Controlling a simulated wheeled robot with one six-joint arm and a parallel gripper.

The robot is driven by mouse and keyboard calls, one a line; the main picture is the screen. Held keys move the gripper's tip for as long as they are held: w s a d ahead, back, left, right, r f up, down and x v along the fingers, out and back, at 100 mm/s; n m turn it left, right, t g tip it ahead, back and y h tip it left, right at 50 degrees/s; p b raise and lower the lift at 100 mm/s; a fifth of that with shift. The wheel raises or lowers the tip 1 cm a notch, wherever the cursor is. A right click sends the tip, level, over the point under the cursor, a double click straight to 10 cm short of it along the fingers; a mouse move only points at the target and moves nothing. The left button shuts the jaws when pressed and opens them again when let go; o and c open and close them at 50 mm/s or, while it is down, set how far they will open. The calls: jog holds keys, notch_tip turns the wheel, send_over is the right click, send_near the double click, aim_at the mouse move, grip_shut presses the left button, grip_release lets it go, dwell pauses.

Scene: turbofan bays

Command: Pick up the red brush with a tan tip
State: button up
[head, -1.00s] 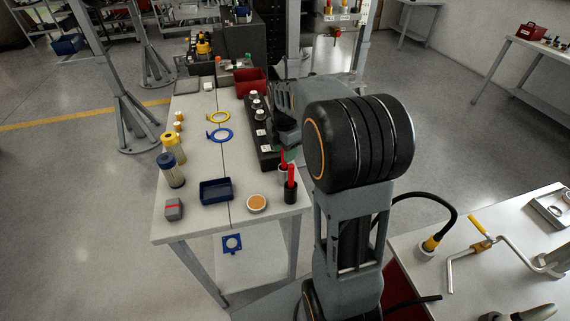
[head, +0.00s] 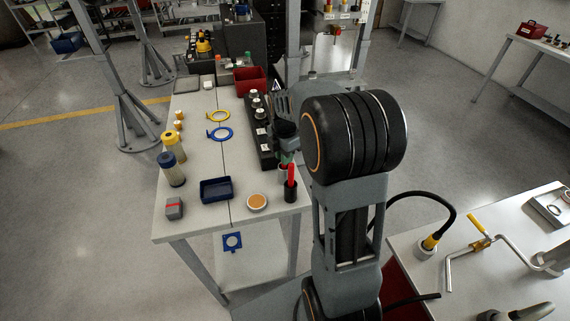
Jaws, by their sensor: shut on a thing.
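My gripper (head: 285,146) is at the right edge of the workbench, partly hidden behind my own arm. It is low over a small cup with a red brush (head: 284,162), and its jaws are shut on that brush. Only a little of this brush shows below the jaws, and its tan tip cannot be made out. A second red-handled tool (head: 291,174) stands upright in a black cup (head: 291,192) just nearer, apart from the jaws.
The workbench (head: 195,220) holds a blue tray (head: 216,189), a round orange-topped dish (head: 257,202), blue and yellow rings, and yellow- and blue-capped jars on the left. A black rack (head: 264,150) stands just left of my gripper. A red bin (head: 250,80) is at the back.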

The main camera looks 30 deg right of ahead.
jog(key=shift+r, duration=0.1)
grip_shut()
notch_tip(320, 180, up, 10)
jog(key=shift+f+b, duration=0.1)
jog(key=shift+b, duration=0.25)
jog(key=shift+d, duration=0.1)
dwell(1.9)
